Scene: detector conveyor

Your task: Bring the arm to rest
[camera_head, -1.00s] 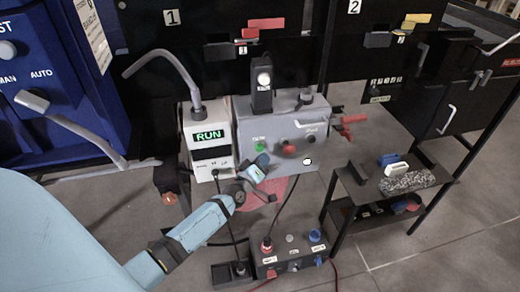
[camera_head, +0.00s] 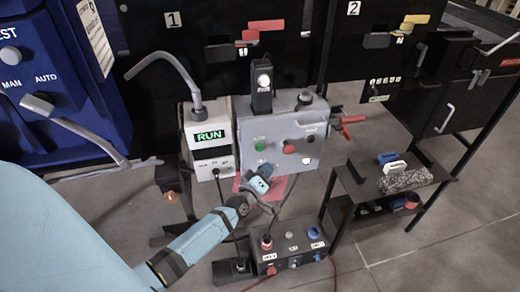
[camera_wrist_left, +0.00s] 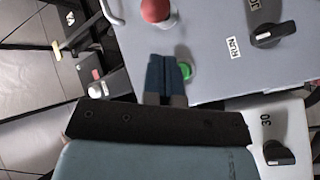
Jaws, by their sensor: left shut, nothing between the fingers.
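My left arm comes in from the left in the head view, light blue with a dark wrist. My left gripper (camera_head: 263,172) is shut and empty, just below the front of the grey control box (camera_head: 310,128). In the left wrist view its two dark blue fingers (camera_wrist_left: 167,70) lie together, pointing toward the grey panel. They partly cover the green button (camera_wrist_left: 187,71); contact cannot be judged there. In the head view the green button (camera_head: 260,146) is fully visible, above the fingertips. My right gripper is not in view.
A white unit (camera_head: 207,148) with a lit green RUN display stands left of the grey box. A black box with knobs (camera_head: 290,252) stands low in front. A small black shelf (camera_head: 355,190) is at right. Grey floor (camera_head: 440,250) lies clear at lower right.

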